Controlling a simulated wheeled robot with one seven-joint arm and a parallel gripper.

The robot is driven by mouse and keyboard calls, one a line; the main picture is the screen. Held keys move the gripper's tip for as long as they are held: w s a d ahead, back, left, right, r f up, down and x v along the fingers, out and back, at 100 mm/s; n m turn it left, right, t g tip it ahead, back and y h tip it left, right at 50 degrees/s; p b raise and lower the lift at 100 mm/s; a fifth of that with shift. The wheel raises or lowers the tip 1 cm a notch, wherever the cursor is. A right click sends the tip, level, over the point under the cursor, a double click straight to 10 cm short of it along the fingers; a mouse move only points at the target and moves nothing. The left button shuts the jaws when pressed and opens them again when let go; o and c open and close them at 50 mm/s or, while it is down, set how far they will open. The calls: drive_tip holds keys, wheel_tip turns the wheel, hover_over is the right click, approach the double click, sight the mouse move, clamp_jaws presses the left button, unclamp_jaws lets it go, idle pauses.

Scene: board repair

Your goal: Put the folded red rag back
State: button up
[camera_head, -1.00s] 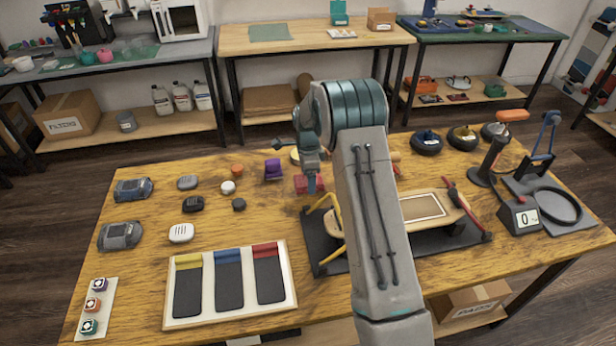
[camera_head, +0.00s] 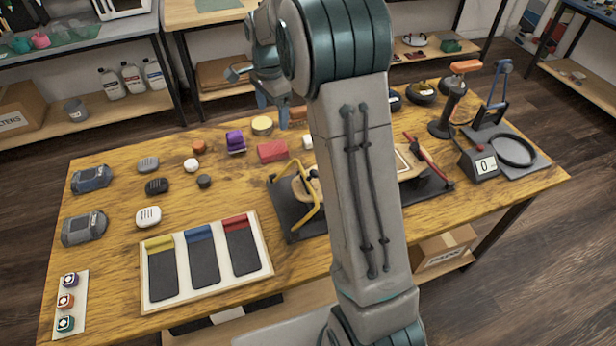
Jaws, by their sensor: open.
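The folded red rag (camera_head: 272,151) lies on the wooden workbench (camera_head: 330,250) as a small red block, between a purple item (camera_head: 236,142) and a small white item (camera_head: 308,142). My gripper (camera_head: 273,104) is raised behind and above the rag, pointing down. Its fingers are apart with nothing seen between them, and it does not touch the rag. My arm crosses the middle of the view and hides part of the bench behind it.
A tray (camera_head: 268,262) with yellow, blue and red-topped dark pads lies at the front. A dark mat (camera_head: 290,230) with a yellow-handled clamp (camera_head: 318,207) lies beside my arm. Bare wood shows at centre-left.

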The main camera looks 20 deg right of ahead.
drive_tip(key=s+r+n+t, duration=0.1)
drive_tip(key=s+r+n, duration=0.25)
drive_tip(key=s, duration=0.45)
drive_tip(key=s+r+n, duration=0.2)
drive_tip(key=s+n, duration=0.2)
drive_tip(key=s, duration=0.4)
drive_tip(key=s+f+n+t, duration=0.1)
drive_tip(key=s+n, duration=0.6)
drive_tip(key=s, duration=0.7)
drive_tip(key=shift+s+f, duration=0.25)
drive_tip(key=shift+f, duration=0.45)
